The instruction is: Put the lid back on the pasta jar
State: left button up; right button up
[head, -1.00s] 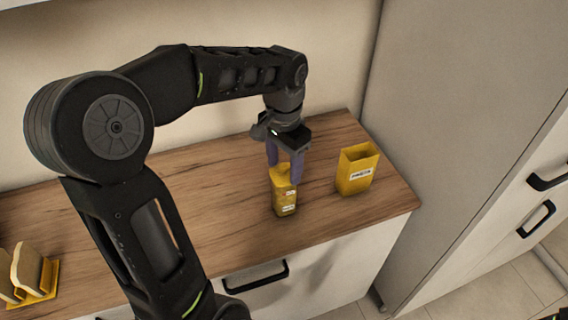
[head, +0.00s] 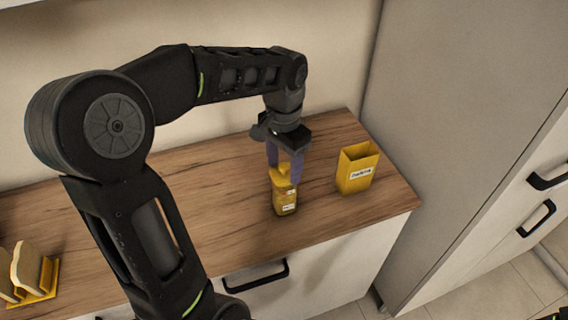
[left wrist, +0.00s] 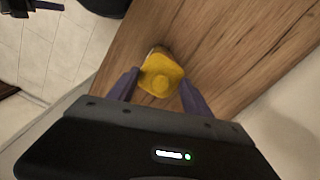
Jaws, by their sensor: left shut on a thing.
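The pasta jar (head: 285,200) is a yellow, squarish container with a white label. It stands upright on the wooden counter. My left gripper (head: 284,165) points down right above it, its purple fingers shut on the yellow lid (head: 281,173). The lid hides most of the jar in the wrist view.
An open yellow box (head: 356,170) with a white label stands to the right of the jar. A yellow rack with bread-like slices (head: 27,268) is at the far left. A tall cabinet (head: 450,130) borders the counter (head: 225,170) on the right. The counter's middle is clear.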

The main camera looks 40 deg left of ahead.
pick_arm(q)
jog(key=o, duration=1.9)
jog(key=shift+r, duration=0.1)
jog(key=shift+r+p, duration=2.8)
jog(key=shift+r, duration=0.65)
jog(key=shift+c, duration=0.4)
grip_shut()
